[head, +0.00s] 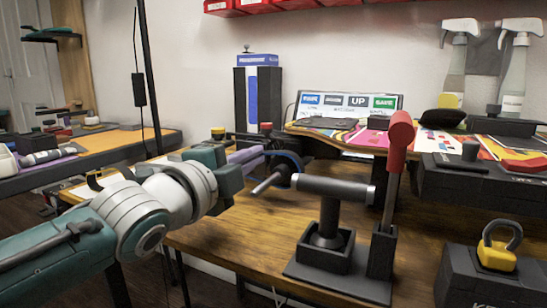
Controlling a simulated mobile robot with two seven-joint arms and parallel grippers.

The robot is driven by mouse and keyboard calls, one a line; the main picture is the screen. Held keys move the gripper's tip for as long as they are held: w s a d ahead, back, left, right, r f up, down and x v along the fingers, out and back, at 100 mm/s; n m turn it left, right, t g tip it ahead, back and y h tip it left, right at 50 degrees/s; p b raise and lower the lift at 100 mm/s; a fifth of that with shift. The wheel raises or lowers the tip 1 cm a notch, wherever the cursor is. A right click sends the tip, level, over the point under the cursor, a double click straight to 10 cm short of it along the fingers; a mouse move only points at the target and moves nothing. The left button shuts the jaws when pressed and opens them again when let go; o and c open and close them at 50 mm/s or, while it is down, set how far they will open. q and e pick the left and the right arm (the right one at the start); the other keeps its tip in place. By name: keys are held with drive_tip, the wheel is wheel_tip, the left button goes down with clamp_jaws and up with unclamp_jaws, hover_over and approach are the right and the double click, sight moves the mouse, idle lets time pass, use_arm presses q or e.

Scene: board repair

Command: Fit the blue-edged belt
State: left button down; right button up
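My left arm comes in from the left, and my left gripper (262,168) is over the wooden bench, left of the grey crossbar. A thin dark-blue curved band (290,157) shows right at the gripper's far end. It may be the blue-edged belt, but I cannot tell whether the fingers hold it or it lies behind them. The finger gap is not clear from this angle. My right gripper is not in view.
A grey crossbar (333,187) on a post and a red-topped lever (400,132) stand on a black base mid-bench. A yellow padlock-shaped piece (496,256) sits on a dark box at right. Spray bottles (513,73) stand behind. Bare wood (215,235) shows in front.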

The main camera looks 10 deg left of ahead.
use_arm(q)
drive_tip(key=shift+w, duration=0.1)
idle(0.3)
drive_tip(key=c, duration=1)
unclamp_jaws()
drive_tip(key=shift+c, duration=1)
drive_tip(key=shift+s+a+r+p, duration=0.15)
drive_tip(key=shift+s+p, duration=0.35)
drive_tip(key=shift+p, duration=0.2)
drive_tip(key=p+v, duration=0.3)
drive_tip(key=v, duration=0.1)
drive_tip(key=shift+p+v, duration=1.1)
drive_tip(key=shift+v, duration=0.2)
